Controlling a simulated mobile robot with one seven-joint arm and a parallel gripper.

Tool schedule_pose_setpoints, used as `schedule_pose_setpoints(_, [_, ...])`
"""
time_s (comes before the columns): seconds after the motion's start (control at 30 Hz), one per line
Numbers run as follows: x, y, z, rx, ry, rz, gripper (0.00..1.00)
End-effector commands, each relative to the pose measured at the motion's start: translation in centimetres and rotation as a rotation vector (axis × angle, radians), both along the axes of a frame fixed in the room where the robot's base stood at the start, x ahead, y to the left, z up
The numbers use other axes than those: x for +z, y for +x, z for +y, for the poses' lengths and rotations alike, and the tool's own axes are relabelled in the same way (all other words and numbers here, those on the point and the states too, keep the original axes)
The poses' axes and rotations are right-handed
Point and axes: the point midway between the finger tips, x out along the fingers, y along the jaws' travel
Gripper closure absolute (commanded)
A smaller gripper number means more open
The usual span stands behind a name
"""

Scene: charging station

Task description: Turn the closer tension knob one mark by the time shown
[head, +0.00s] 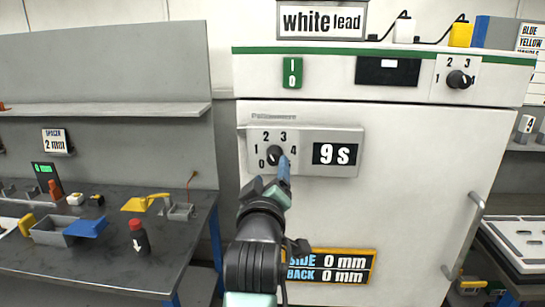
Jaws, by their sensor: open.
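The closer tension knob (273,153) is a dark round knob on a grey panel (304,134) fixed to the white cabinet door. Marks 0 to 4 run around it. Which mark it points at is too small to tell. A black display (335,154) to its right reads "9 s". My gripper (283,166) is open, with blue finger parts at the knob's lower right. It partly covers the area below the knob. I cannot tell whether a finger touches the knob.
Another numbered dial (458,79) sits at the cabinet's upper right. A long door handle (464,238) is at the right. A sign (329,267) reading "SIDE 0 mm, BACK 0 mm" is low on the door. A cluttered workbench (110,255) stands at the left.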

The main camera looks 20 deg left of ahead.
Motion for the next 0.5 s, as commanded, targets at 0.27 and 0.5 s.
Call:
schedule_pose_setpoints(0.27, [0.2, 3.7, 1.1, 0.000, 0.002, 0.001, 0.29])
schedule_pose_setpoints(0.5, [0.1, 5.5, 1.5, -0.001, 0.001, 0.000, 0.29])
